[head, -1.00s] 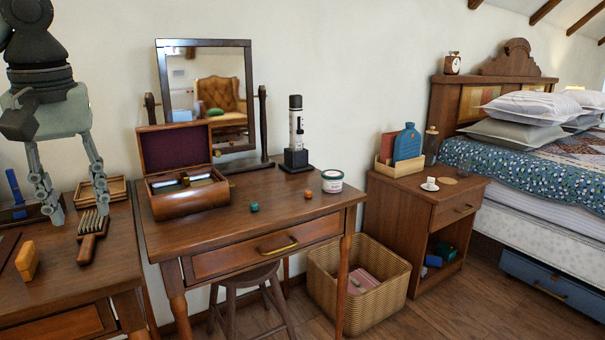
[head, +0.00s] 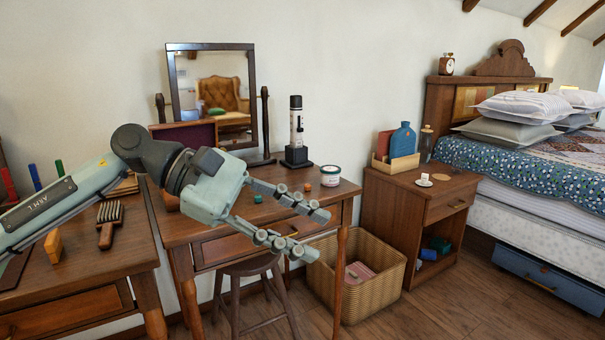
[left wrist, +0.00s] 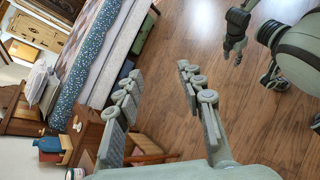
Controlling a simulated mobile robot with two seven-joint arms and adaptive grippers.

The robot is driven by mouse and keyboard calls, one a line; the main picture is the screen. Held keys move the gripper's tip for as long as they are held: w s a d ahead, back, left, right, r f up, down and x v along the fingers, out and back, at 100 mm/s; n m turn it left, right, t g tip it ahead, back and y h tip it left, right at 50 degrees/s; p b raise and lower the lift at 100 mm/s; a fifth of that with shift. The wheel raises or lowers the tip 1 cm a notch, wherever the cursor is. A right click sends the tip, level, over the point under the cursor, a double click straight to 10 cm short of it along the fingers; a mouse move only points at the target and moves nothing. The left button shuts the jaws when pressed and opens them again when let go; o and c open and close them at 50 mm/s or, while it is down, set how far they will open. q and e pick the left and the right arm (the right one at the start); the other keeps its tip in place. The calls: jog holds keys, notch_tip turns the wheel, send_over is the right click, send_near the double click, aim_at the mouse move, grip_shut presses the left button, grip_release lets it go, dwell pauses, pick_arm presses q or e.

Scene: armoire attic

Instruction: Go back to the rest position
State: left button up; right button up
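My left gripper (head: 322,235) reaches in from the left in the head view, held in front of the dressing table (head: 345,190). Its two fingers are spread apart with nothing between them. In the left wrist view the fingers (left wrist: 157,95) are also apart, with bare floor and the bed's side beyond. My left arm hides most of the wooden box (head: 190,135), whose open lid shows behind it. Another gripper of mine, likely the right one, (left wrist: 234,50) shows small at the top of the left wrist view, hanging over the floor; I cannot tell its opening.
The dressing table carries a mirror (head: 212,85), a black and white flashlight (head: 296,130), a tin (head: 330,176) and small dice. A wicker basket (head: 392,285) and a stool (head: 250,268) stand below. The nightstand (head: 400,205) and bed are right. A brush (head: 108,225) lies left.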

pick_arm(q)
jog(key=w+d+r+n+t+h, duration=0.1)
jog(key=w+d+r+n+h, duration=0.1)
jog(key=d+r+n+h, duration=0.3)
jog(key=w+a+n+t+h+p, duration=0.1)
jog(key=w+a+n+t, duration=0.25)
jog(key=n+t, duration=0.4)
jog(key=w+a+n+t, duration=0.2)
jog(key=w+n+t, duration=0.25)
jog(key=n, duration=0.65)
jog(key=w+a+f+n+t+y, duration=0.2)
jog(key=a+f+n+t+y, duration=0.1)
jog(key=a+f+n+y, duration=0.65)
jog(key=w+a+f+n+t+y, duration=0.3)
jog(key=a+f+n+y, duration=0.3)
jog(key=f+n, duration=0.55)
jog(key=s+a+f+n+g+y+p, duration=0.15)
jog(key=s+a+f+n+g, duration=0.35)
jog(key=f, duration=0.5)
jog(key=s+a+f+n+g+y, duration=0.3)
jog(key=s+f+n, duration=0.3)
jog(key=f, duration=0.4)
jog(key=s+a+f+n+g, duration=0.1)
jog(key=s+f+n+g, duration=0.1)
jog(key=s+f, duration=0.4)
jog(key=s+a+f+n+g, duration=0.2)
jog(key=s+f+g, duration=0.3)
jog(key=s, duration=1)
jog(key=shift+f, duration=0.8)
